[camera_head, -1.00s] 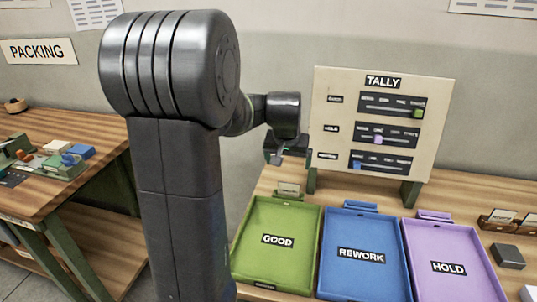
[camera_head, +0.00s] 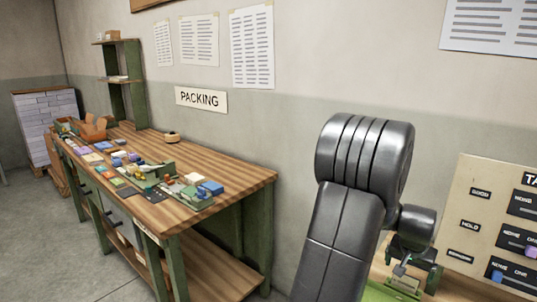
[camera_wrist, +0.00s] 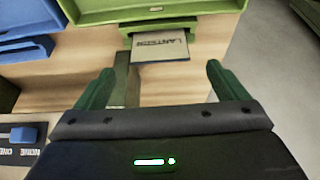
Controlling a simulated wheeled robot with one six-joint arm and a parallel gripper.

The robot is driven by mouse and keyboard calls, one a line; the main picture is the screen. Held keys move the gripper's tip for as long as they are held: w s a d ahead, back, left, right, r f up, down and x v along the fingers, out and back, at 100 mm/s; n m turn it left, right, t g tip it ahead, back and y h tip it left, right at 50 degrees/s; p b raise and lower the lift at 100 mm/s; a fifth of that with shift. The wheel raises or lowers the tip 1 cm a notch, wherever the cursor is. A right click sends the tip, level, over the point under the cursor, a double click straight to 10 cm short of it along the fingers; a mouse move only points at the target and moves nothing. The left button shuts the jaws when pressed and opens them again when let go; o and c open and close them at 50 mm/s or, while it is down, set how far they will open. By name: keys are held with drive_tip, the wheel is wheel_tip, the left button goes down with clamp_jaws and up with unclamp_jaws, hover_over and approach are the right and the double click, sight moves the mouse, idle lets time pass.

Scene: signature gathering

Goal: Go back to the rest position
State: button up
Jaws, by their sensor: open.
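My gripper shows in the wrist view (camera_wrist: 160,68) with its two green fingers wide apart and nothing between them. A pale card (camera_wrist: 160,46) with dark lettering, in a green holder, lies beyond the fingertips, apart from them. In the head view my gripper (camera_head: 403,270) is small, beside the left edge of the tally board (camera_head: 470,215) and above a green tray (camera_head: 385,291). Its fingers are hard to make out there. The board's right part is cut off by the frame.
In the wrist view the green tray (camera_wrist: 150,12) is at the top, a blue tray (camera_wrist: 30,45) at left, and a blue slider knob (camera_wrist: 27,134) at lower left. A packing bench (camera_head: 235,180) with several small items stands left in the head view. Grey floor (camera_head: 50,240) is open at far left.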

drive_tip(key=x, duration=0.4)
drive_tip(key=shift+f, duration=0.2)
drive_tip(key=shift+w+d+r+p, duration=0.1)
drive_tip(key=shift+r+p, duration=0.2)
drive_tip(key=shift+p, duration=0.2)
drive_tip(key=shift+r+p, duration=0.45)
drive_tip(key=shift+r, duration=0.15)
